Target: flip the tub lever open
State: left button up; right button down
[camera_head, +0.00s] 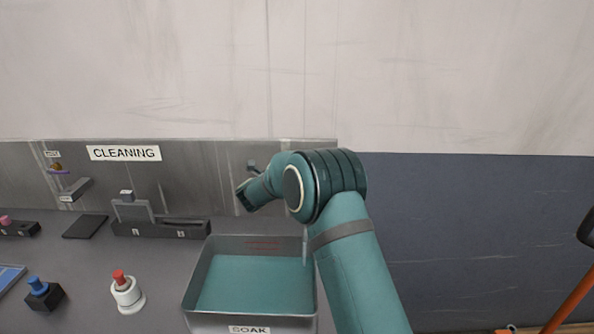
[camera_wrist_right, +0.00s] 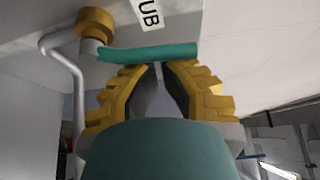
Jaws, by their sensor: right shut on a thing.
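The tub lever is a teal bar (camera_wrist_right: 150,52) on a brass-coloured valve (camera_wrist_right: 95,25) with a grey pipe, seen in the right wrist view. My right gripper (camera_wrist_right: 158,68) has its yellow fingers closed together with the tips at the bar, shut on it. How deep the bar sits between the tips is hard to see. In the head view my right arm reaches over the back right corner of the soak tub (camera_head: 196,280); the lever and fingertips are hidden there. My left gripper is not in view.
The tub holds teal water and stands on a grey counter (camera_head: 160,310). A red-topped white button (camera_head: 127,293) and a blue-topped black one (camera_head: 43,294) are to its left. A dark rack (camera_head: 160,228) stands behind, below the "CLEANING" sign (camera_head: 124,153) on the back panel.

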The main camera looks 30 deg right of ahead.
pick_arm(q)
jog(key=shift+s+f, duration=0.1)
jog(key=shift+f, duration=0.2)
pick_arm(e)
jog(key=shift+w+a+r+n+h, duration=0.1)
jog(key=shift+w+a+n+h, duration=0.15)
jog(key=shift+n, duration=0.25)
jog(key=shift+s, duration=0.1)
pick_arm(q)
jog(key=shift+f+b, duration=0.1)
jog(key=shift+b, duration=0.2)
pick_arm(e)
jog(key=shift+d, duration=0.1)
